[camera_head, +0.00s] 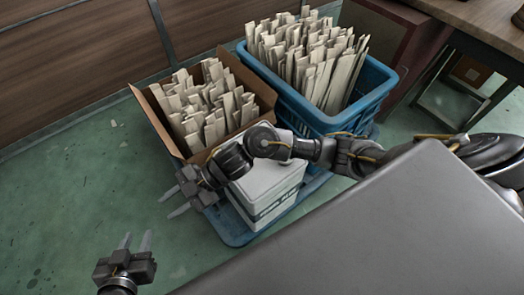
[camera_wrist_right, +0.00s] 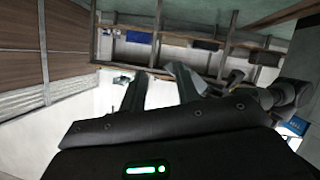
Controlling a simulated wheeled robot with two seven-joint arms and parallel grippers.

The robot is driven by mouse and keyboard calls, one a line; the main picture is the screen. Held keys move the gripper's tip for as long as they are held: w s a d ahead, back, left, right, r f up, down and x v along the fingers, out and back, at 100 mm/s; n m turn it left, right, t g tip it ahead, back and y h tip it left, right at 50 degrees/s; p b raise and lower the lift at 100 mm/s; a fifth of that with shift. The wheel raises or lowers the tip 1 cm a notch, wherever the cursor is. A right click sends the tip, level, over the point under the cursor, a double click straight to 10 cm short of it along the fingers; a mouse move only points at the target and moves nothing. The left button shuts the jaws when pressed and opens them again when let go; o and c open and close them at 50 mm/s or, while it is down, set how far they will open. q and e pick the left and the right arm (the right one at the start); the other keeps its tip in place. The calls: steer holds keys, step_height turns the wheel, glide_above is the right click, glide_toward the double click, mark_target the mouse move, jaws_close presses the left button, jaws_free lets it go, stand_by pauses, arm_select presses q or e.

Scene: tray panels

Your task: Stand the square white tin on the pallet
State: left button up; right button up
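The square white tin (camera_head: 268,183) stands upright on the blue pallet (camera_head: 232,228), at its front, with a dark band around its side. My right arm crosses above the tin and hides part of its top and back. My right gripper (camera_head: 168,207) is left of the tin, beyond the pallet's left edge, apart from the tin; its two fingers are spread with nothing between them. The right wrist view also shows this gripper (camera_wrist_right: 158,72) open and empty. My left gripper (camera_head: 137,238) is open and empty over the floor at lower left.
A cardboard box (camera_head: 164,130) and a blue crate (camera_head: 310,122), both full of pale upright strips, stand behind the tin on the pallet. A wooden table (camera_head: 490,25) is at the upper right. My grey body covers the lower right. The green floor at left is clear.

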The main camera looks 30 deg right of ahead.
steer(key=d+r+m+t+h, duration=0.1)
steer(key=d+r+m+t, duration=0.4)
steer(key=m+t, duration=0.45)
steer(key=s+d+f+m+h, duration=0.1)
steer(key=d+m+h, duration=0.2)
steer(key=d, duration=0.3)
steer(key=s+d+f+m+t+h, duration=0.1)
steer(key=s+d+f+m+h, duration=0.1)
steer(key=d, duration=0.4)
steer(key=s+d+f+m+h, duration=0.1)
steer(key=d+f+m+h, duration=0.1)
steer(key=d, duration=0.3)
steer(key=shift+s+d+m+t+h, duration=0.3)
steer(key=shift+d+m+h, duration=0.1)
steer(key=shift+m+h, duration=0.45)
steer(key=shift+d+f, duration=0.1)
steer(key=shift+f, duration=0.1)
